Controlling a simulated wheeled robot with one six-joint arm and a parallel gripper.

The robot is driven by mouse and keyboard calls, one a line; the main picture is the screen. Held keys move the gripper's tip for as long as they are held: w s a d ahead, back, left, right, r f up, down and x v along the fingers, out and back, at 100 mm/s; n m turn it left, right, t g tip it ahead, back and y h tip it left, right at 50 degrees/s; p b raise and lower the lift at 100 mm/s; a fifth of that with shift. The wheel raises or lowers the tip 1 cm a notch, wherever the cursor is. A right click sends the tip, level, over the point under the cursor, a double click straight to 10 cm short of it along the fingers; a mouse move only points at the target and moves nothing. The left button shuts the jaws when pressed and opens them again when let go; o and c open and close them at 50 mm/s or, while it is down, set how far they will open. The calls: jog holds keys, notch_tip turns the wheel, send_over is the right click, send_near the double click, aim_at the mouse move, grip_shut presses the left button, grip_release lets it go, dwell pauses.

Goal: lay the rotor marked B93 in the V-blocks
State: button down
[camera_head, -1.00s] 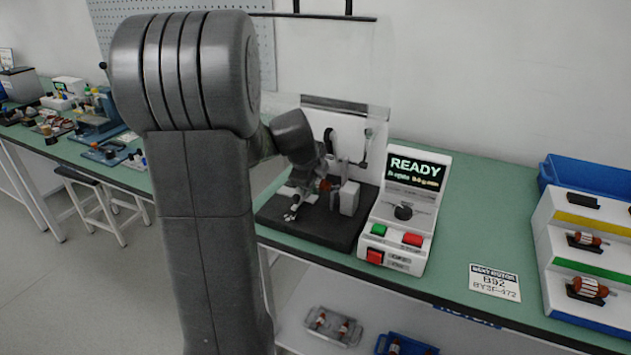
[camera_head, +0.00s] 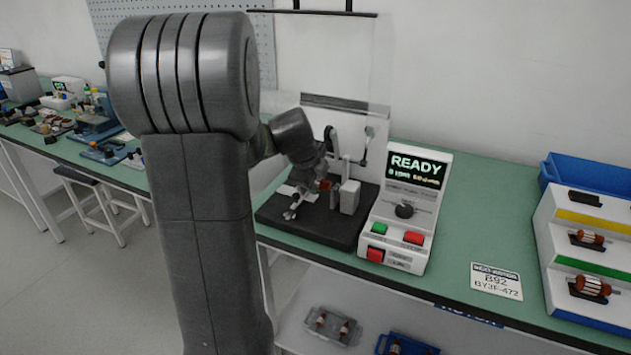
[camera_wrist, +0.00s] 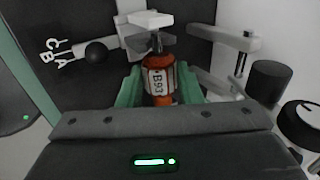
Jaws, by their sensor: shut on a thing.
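The rotor marked B93 (camera_wrist: 159,82) is orange-red with a white label and sits between the green fingertips of my gripper (camera_wrist: 159,88) in the wrist view. My gripper is shut on it. In the head view the rotor (camera_head: 326,185) shows small and red over the black base of the test stand (camera_head: 318,228). A pale block with a grey notched part (camera_wrist: 150,42) lies just beyond the rotor's far end. I cannot tell whether the rotor touches the V-blocks, as the gripper body and rotor hide much of them.
A white block (camera_head: 349,197) stands right of the rotor. A control panel reading READY (camera_head: 405,210) is beside the stand, and a clear guard (camera_head: 325,60) is raised above. A rack with rotors (camera_head: 560,255) stands at the far right. The green bench between is mostly clear.

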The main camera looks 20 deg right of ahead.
dwell(0.3)
jog(key=c, duration=0.9)
grip_release()
jog(key=shift+r, duration=0.1)
jog(key=v, duration=1.3)
jog(key=shift+s+a+r+p, duration=0.1)
jog(key=shift+a+r+p, duration=0.05)
jog(key=shift+r+p, duration=0.15)
jog(key=shift+f, duration=0.1)
jog(key=x, duration=1.4)
jog(key=shift+b, duration=0.35)
